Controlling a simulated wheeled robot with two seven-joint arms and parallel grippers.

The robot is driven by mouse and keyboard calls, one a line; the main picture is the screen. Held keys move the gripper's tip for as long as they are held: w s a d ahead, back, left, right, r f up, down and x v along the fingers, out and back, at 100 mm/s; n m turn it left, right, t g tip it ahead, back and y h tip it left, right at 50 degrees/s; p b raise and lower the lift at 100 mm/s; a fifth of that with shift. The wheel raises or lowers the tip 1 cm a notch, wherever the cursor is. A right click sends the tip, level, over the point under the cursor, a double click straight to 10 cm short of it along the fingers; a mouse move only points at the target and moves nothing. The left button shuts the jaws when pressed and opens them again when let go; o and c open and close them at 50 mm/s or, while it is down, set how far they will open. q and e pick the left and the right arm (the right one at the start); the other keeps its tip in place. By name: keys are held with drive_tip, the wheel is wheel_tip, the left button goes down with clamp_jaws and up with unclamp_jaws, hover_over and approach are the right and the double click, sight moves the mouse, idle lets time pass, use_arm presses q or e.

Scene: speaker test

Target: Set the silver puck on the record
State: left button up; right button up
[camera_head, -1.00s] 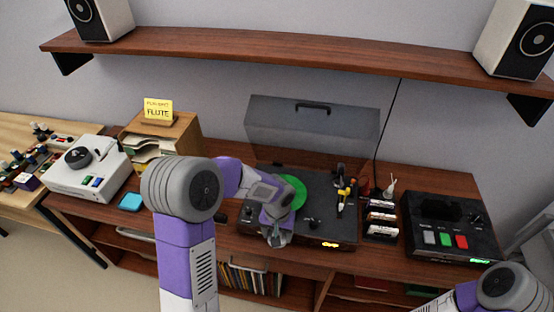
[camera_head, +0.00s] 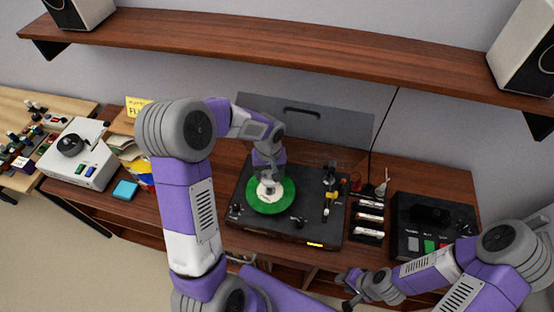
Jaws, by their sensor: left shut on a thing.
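The green record (camera_head: 256,203) with its pale centre label lies on the black turntable (camera_head: 291,228). My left gripper (camera_head: 267,186) reaches down over the middle of the record. It is shut on the silver puck, which is small and mostly hidden by the fingers at the centre label. I cannot tell whether the puck touches the record. My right gripper (camera_head: 346,288) is low at the table's front edge, to the right of the turntable, with its fingers apart and empty.
The turntable's clear lid (camera_head: 330,125) stands raised behind it. The tonearm (camera_head: 328,205) is right of the record. A rack (camera_head: 367,221) and a black button box (camera_head: 432,220) stand further right. A white device (camera_head: 80,160) and a blue square (camera_head: 125,190) are left.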

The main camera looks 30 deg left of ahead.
sight(270, 189)
use_arm(q)
drive_tip(key=shift+s+f+b, duration=0.35)
drive_tip(key=shift+f+b, duration=0.15)
drive_tip(key=shift+f, duration=0.1)
wheel_tip(270, 189, down, 2)
drive_tip(key=shift+w+f+b, duration=0.1)
drive_tip(key=shift+b, duration=0.55)
drive_tip(key=shift+f+b, duration=0.5)
drive_tip(key=shift+b, duration=0.1)
drive_tip(key=shift+f+b, duration=0.15)
drive_tip(key=shift+b, duration=0.3)
drive_tip(key=shift+f+b, duration=1.05)
drive_tip(key=shift+f, duration=0.2)
idle(0.3)
idle(0.4)
drive_tip(key=o, duration=1.3)
drive_tip(key=shift+o, duration=0.3)
